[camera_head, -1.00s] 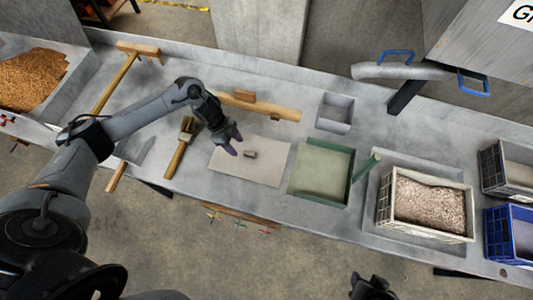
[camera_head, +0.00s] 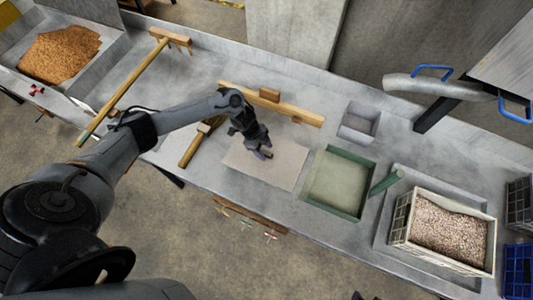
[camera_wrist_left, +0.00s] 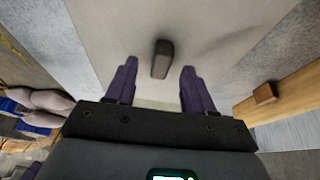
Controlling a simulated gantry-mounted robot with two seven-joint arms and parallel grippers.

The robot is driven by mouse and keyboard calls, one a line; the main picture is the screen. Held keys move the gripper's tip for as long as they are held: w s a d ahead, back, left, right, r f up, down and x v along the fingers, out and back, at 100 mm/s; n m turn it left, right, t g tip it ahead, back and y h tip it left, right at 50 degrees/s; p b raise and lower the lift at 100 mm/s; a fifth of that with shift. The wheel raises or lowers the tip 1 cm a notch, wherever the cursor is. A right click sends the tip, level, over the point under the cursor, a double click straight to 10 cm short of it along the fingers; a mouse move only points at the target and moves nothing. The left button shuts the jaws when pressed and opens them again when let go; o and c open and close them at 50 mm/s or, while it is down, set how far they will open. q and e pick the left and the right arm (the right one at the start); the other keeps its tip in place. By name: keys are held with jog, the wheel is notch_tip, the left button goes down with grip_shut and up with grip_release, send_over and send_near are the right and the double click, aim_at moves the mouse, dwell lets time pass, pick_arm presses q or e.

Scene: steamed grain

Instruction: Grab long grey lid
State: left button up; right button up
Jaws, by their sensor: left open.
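The long grey lid (camera_head: 289,166) is a flat pale grey panel lying on the grey worktop. Its small dark block handle (camera_wrist_left: 161,59) shows in the left wrist view, standing up from the lid. My left gripper (camera_head: 263,153) is over the lid in the head view, with its fingers pointing down. In the left wrist view its two purple fingers are apart, and the handle shows in the gap between them, with no contact visible. In the head view the gripper hides the handle. Only a dark sliver of my right gripper (camera_head: 358,296) shows at the bottom edge.
A wooden bar (camera_head: 295,112) lies behind the lid. A green-rimmed tray (camera_head: 309,190) is to its right and a wooden-handled brush (camera_head: 190,153) to its left. A small grey box (camera_head: 372,110) and a crate of grain (camera_head: 402,217) are further right.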

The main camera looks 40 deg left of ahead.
pick_arm(q)
jog(key=shift+w+d+f, duration=0.1)
jog(key=shift+d+f, duration=0.15)
jog(key=shift+f, duration=0.4)
grip_shut()
